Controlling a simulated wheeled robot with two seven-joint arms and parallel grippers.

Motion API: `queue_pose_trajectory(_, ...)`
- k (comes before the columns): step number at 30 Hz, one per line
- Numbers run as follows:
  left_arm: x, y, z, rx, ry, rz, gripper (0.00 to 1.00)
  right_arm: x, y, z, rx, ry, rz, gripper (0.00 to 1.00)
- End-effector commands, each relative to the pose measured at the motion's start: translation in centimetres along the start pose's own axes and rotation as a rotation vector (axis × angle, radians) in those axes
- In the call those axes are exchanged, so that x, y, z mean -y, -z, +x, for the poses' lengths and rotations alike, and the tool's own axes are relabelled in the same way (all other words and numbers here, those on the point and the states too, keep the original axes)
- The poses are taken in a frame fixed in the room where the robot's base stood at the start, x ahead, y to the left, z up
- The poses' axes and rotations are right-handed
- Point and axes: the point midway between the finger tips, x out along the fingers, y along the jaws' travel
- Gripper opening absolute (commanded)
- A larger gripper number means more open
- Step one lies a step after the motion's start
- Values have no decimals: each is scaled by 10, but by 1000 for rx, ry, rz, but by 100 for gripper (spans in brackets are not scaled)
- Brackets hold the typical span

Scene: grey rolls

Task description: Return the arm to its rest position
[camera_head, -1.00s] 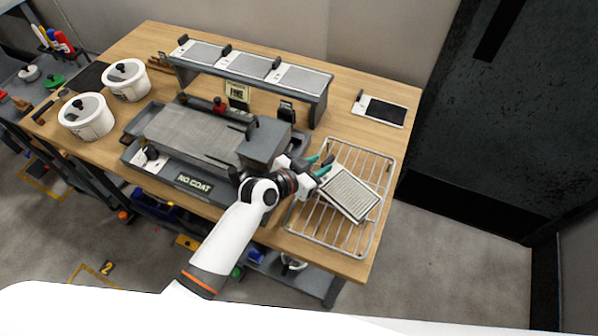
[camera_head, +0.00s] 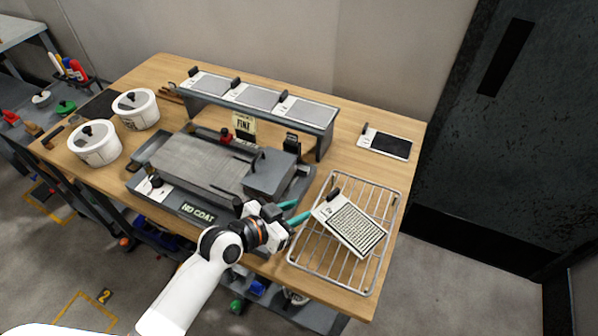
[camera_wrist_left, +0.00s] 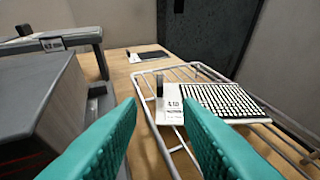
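My left gripper (camera_head: 299,211) has teal fingers and is near the front left of the wire rack (camera_head: 330,283). In the left wrist view the two fingers of the left gripper (camera_wrist_left: 161,108) stand apart with nothing between them. A white plate with a dark-dotted grid (camera_head: 352,226) lies skewed on the rack, just right of the fingertips. The plate also shows in the left wrist view (camera_wrist_left: 225,101), beyond the fingers, with a dark clip handle and a label at its near end. My right gripper is not in view.
A grey coating machine (camera_head: 195,165) with a "NO COAT" sign stands left of my gripper. A raised shelf (camera_head: 325,116) with several plates is behind it. Two white pots (camera_head: 95,146) are at left. A dark-screened plate (camera_head: 391,145) lies at back right.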

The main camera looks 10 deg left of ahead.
Motion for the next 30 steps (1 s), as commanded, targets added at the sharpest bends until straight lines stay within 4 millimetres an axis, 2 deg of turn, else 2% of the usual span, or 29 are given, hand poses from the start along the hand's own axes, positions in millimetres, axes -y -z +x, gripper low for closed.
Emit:
queue_pose_trajectory(7,2,3,-3,-15,0,-3,32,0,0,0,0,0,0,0)
queue_pose_trajectory(11,12,21,-21,-116,-5,-33,32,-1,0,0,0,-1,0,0)
queue_pose_trajectory(18,24,78,-99,-467,-128,-167,32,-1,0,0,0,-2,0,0)
queue_pose_trajectory(24,25,106,-157,-670,-255,-273,32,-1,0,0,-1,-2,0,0)
queue_pose_trajectory(30,27,123,-208,-821,-377,-367,32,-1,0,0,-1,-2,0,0)
